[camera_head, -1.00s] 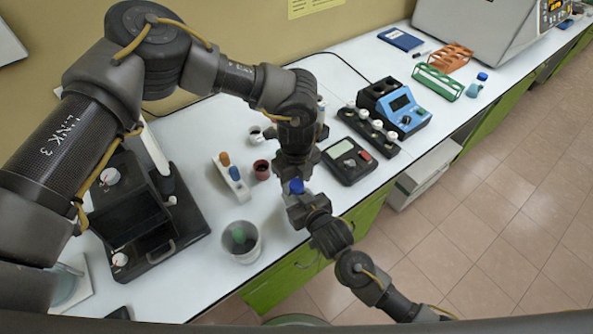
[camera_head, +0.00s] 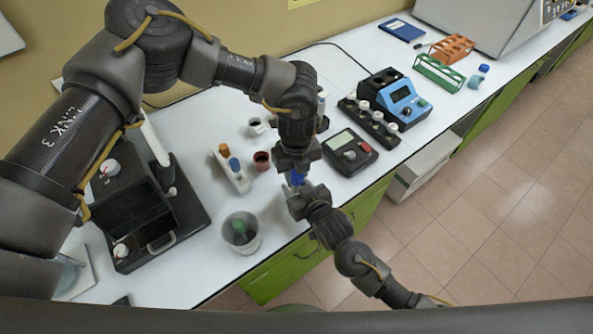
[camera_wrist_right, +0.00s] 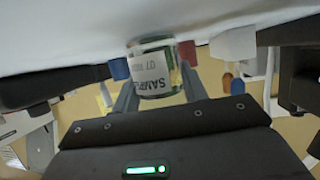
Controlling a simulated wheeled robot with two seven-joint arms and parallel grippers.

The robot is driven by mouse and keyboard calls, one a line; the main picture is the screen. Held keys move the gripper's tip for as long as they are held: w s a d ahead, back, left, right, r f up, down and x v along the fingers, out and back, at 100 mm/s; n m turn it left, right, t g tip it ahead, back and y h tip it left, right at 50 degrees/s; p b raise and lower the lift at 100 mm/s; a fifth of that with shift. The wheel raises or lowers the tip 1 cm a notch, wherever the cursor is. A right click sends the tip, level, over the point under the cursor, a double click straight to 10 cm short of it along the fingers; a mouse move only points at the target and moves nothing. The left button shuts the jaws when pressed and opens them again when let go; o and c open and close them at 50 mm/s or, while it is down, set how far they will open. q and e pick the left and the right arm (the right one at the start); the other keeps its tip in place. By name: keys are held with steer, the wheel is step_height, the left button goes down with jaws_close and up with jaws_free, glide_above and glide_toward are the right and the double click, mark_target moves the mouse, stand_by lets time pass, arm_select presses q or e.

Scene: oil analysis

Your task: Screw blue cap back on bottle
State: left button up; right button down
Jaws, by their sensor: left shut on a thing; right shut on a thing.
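The sample bottle (camera_wrist_right: 155,70), clear with a white printed label, is between my right gripper's fingers (camera_wrist_right: 157,92) in the right wrist view. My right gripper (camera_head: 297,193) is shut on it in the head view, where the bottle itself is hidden. The blue cap (camera_head: 297,179) shows as a small blue patch just above the right gripper. My left gripper (camera_head: 294,167) points down from above and is shut on the cap, mostly covering it. The two grippers are very close, one above the other. Whether cap and bottle neck touch is hidden.
Below left of the grippers stands a clear beaker (camera_head: 242,234) with something green inside. A white holder (camera_head: 231,170) with orange and blue pieces and a dark red cup (camera_head: 262,161) are to the left. A black meter (camera_head: 350,152) is close right. The counter's front edge runs beneath.

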arm_select(q)
steer(key=m, duration=1.2)
steer(key=o, duration=1.2)
steer(key=shift+c, duration=0.2)
step_height(320, 180, up, 12)
arm_select(e)
steer(key=c, duration=0.7)
jaws_free()
